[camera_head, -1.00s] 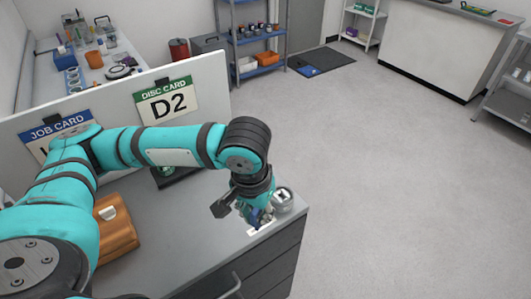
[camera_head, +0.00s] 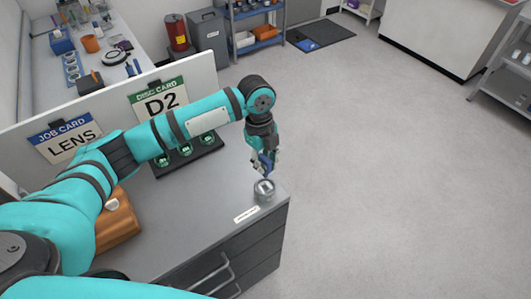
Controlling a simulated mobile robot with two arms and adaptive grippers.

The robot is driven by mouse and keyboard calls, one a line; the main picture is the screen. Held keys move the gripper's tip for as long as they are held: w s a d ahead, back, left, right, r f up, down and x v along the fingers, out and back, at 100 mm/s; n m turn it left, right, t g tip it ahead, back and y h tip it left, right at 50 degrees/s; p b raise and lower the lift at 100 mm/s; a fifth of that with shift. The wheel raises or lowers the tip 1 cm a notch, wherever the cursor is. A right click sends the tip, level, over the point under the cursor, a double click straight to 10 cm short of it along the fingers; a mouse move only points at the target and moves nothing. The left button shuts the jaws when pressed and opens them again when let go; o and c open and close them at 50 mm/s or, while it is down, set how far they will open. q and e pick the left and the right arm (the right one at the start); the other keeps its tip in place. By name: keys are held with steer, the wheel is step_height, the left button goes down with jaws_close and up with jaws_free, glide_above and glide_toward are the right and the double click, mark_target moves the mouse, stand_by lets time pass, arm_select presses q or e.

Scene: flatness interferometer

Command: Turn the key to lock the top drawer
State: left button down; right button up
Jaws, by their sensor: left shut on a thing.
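My left gripper (camera_head: 264,168) points down at the right corner of the grey desk (camera_head: 190,215). It is shut, with blue showing at its fingers, over a short round grey metal lock (camera_head: 264,192). The key between the fingertips is mostly hidden and too small to make out. I cannot tell how far it is turned. A small white label (camera_head: 246,214) lies beside the lock. Below the desktop edge is the dark top drawer (camera_head: 258,230), which looks shut. My right gripper is not in view.
An orange-brown case (camera_head: 117,228) is at the desk's left. A black tray (camera_head: 205,150) with green-marked discs stands before the panel holding the LENS card (camera_head: 70,140) and D2 card (camera_head: 160,102). Open floor lies right of the desk.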

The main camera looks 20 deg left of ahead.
mark_target(265, 176)
arm_select(q)
steer(key=shift+w+d+m, duration=0.1)
steer(key=shift+w+m, duration=0.05)
steer(key=shift+m, duration=0.35)
steer(key=shift+f+m, duration=0.15)
steer(key=shift+m, duration=0.15)
steer(key=shift+f+b, duration=0.65)
steer(key=shift+f, duration=0.05)
step_height(265, 176, down, 2)
steer(key=b, duration=0.2)
steer(key=shift+f+b, duration=0.25)
steer(key=shift+b, duration=0.05)
steer(key=shift+f+b, duration=0.75)
steer(key=shift+f, duration=0.45)
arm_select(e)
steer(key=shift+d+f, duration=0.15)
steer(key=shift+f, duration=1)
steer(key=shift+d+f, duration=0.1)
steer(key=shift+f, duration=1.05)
arm_select(q)
steer(key=shift+f+b, duration=0.45)
steer(key=shift+f, duration=0.85)
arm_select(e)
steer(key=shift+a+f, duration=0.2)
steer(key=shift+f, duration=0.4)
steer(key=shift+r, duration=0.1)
